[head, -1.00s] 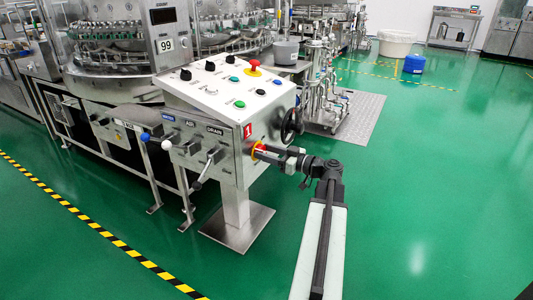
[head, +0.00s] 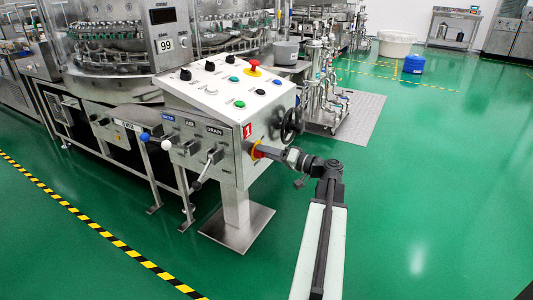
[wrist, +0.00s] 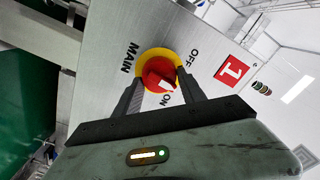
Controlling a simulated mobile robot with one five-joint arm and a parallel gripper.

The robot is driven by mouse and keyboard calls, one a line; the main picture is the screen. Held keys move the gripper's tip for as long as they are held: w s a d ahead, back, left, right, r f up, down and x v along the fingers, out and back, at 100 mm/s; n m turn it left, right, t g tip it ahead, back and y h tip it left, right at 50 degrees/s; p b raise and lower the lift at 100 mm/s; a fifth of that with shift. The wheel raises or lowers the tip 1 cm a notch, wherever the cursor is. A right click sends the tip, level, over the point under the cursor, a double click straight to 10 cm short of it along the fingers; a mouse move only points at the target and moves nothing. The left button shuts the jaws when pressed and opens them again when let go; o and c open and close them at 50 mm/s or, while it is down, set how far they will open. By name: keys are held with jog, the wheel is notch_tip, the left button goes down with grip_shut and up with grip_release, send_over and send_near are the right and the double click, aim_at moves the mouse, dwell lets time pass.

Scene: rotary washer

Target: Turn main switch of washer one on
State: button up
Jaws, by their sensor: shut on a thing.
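The main switch is a red knob on a round yellow plate, on the side of the control box. In the wrist view the main switch (wrist: 158,70) is beside the printed words MAIN, OFF and ON, and a white mark on the knob points toward ON. In the head view the switch (head: 257,150) is partly hidden by my gripper (head: 266,151). My gripper (wrist: 161,79) is shut on the knob in the wrist view, one finger on each side. A red label "1" (wrist: 234,69) is beside the switch; it also shows in the head view (head: 247,130).
The control box (head: 222,95) has buttons and a red emergency stop (head: 254,64) on top. A black handwheel (head: 291,125) is just above my gripper. Valve handles (head: 200,178) stick out in front.

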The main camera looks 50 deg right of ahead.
jog(key=shift+f+m, duration=0.2)
jog(key=shift+m, duration=3.9)
jog(key=o, duration=1.3)
jog(key=shift+o, duration=0.2)
jog(key=v, duration=0.7)
jog(key=shift+s, duration=0.35)
